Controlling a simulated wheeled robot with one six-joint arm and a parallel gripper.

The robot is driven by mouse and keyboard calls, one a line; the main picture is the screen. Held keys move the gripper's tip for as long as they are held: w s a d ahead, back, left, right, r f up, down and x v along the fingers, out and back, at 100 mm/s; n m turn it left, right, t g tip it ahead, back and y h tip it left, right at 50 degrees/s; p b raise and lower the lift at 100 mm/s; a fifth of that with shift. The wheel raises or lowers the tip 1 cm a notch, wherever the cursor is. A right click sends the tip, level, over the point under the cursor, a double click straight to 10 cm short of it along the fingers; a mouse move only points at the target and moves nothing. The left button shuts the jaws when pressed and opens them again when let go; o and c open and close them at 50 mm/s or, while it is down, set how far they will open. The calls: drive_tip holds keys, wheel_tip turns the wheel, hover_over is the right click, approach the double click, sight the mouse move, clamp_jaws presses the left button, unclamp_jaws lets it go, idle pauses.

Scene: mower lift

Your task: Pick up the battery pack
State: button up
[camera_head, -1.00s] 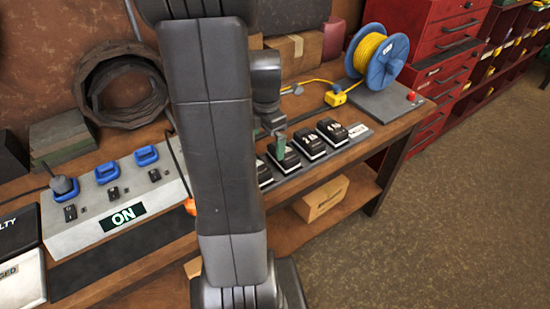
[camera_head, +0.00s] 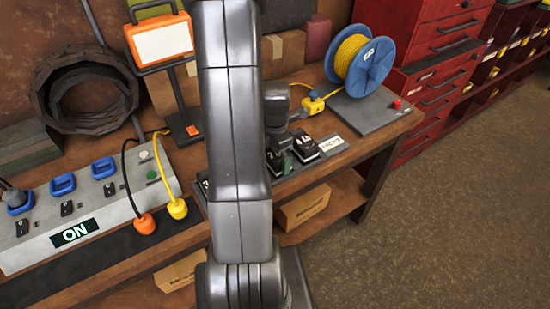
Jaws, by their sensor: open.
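Black battery packs sit in a row on a grey rack on the workbench. The rightmost battery pack (camera_head: 305,149) shows clearly beside the rack's white label (camera_head: 333,144). Another battery pack (camera_head: 273,163) to its left is partly hidden by my gripper and arm. My gripper (camera_head: 279,142) points down at the rack, over or just beside that partly hidden pack. It is open. A small green part shows near its lower end; I cannot tell what it belongs to. My arm hides most of the rack's left part. Whether the fingers touch a pack cannot be seen.
A power box (camera_head: 100,210) marked ON, with orange (camera_head: 145,224) and yellow plugs (camera_head: 177,208), lies left. A work lamp (camera_head: 162,42) stands behind. A blue cable reel (camera_head: 362,68) is at the right end, near red drawers (camera_head: 440,70). Floor at right is clear.

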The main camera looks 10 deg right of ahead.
drive_tip(key=c, duration=0.9)
drive_tip(key=shift+r, duration=0.1)
drive_tip(key=shift+c, duration=0.2)
